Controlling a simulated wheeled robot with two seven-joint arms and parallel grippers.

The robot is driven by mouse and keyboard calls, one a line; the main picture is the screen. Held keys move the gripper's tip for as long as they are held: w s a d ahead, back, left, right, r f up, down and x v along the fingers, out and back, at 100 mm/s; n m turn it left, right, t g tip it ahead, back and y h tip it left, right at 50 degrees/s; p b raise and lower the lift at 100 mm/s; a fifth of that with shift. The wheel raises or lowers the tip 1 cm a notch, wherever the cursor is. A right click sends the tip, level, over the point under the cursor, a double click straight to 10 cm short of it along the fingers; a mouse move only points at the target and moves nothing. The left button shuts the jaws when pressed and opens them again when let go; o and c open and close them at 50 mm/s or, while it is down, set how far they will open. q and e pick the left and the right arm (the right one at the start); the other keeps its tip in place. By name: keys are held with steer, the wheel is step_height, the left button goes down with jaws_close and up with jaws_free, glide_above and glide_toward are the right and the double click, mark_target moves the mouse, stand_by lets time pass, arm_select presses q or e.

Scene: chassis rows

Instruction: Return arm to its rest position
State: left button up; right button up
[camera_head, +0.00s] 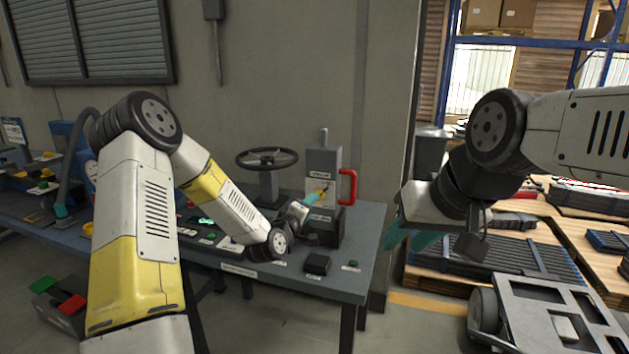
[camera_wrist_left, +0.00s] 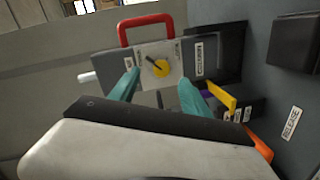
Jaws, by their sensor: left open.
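My left arm reaches in from the left over the workbench. My left gripper (camera_head: 309,201) is at the grey device (camera_head: 322,165) with the red handle. In the left wrist view its two teal fingers (camera_wrist_left: 158,92) are apart, on either side of the device's pale panel with a yellow knob (camera_wrist_left: 155,66). Nothing shows held between them. I cannot tell whether a finger touches the panel. My right gripper (camera_head: 411,238) hangs at the right, past the bench's end, with its teal fingers apart and nothing visible between them.
A handwheel (camera_head: 267,158) stands on the bench (camera_head: 345,280) left of the device. A small black box (camera_head: 317,264) lies near the front edge. A grey cart (camera_head: 520,310) stands at the lower right, before pallets with dark parts (camera_head: 500,254).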

arm_select(q)
steer(key=s+a+r+m+g+y, duration=0.2)
steer(key=s+a+r+m+g, duration=0.15)
steer(key=s+r, duration=0.3)
steer(key=s+a+r+m+g+y, duration=0.2)
steer(key=s+a+r+m, duration=0.25)
steer(key=s, duration=0.35)
steer(key=s+a+r+m+g, duration=0.1)
steer(key=s+a+r+g, duration=0.1)
steer(key=s, duration=0.9)
steer(key=s+a+r+m+g, duration=0.1)
steer(key=s+r+g, duration=0.1)
steer(key=s, duration=1)
steer(key=shift+s+a+r, duration=0.2)
steer(key=shift+a, duration=0.15)
